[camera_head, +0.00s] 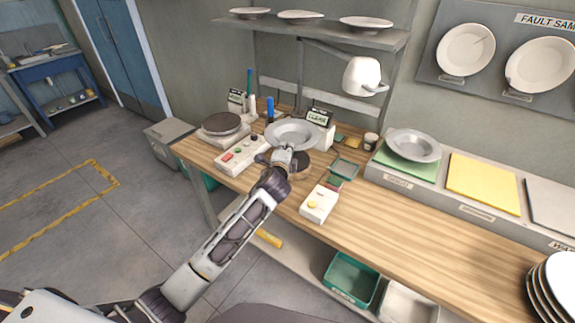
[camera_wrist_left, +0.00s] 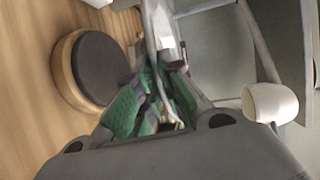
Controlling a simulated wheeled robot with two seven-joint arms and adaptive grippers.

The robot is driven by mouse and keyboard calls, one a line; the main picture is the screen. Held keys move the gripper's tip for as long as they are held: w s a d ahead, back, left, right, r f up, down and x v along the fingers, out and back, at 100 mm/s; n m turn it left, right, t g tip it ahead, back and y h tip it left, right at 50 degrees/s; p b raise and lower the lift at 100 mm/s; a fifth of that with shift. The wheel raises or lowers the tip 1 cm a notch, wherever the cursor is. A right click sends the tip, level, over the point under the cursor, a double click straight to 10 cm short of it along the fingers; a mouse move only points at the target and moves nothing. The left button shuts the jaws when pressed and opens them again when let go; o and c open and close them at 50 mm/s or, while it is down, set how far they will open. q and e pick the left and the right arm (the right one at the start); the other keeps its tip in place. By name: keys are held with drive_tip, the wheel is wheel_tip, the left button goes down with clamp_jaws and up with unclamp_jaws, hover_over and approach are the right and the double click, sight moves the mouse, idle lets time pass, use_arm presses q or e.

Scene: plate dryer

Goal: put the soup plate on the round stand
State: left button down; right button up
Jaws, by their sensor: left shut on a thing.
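The soup plate (camera_head: 293,132) is a pale grey, wide-rimmed plate held above the workbench. My left gripper (camera_head: 285,152) is shut on its near rim. In the left wrist view the green-padded fingers (camera_wrist_left: 155,103) pinch the plate (camera_wrist_left: 152,35), which shows nearly edge-on. The round stand (camera_wrist_left: 95,68), wooden with a dark top, stands on the bench beside the plate in that view. In the head view only part of the stand (camera_head: 301,166) shows, below the plate and behind my gripper. My right gripper is not in view.
A control box (camera_head: 240,152) and a round dark-topped device (camera_head: 221,124) are left of the plate. A lamp (camera_head: 363,76) hangs above. Another grey plate (camera_head: 413,144) rests on a green mat.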

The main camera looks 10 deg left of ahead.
use_arm(q)
drive_tip(key=shift+f, duration=1.8)
drive_tip(key=shift+f, duration=1.9)
drive_tip(key=shift+f+b, duration=0.1)
drive_tip(key=shift+b, duration=0.2)
drive_tip(key=c, duration=2)
unclamp_jaws()
drive_tip(key=shift+f, duration=0.15)
drive_tip(key=o, duration=0.4)
drive_tip(key=shift+o, duration=0.2)
drive_tip(key=shift+r, duration=0.2)
drive_tip(key=v, duration=1.2)
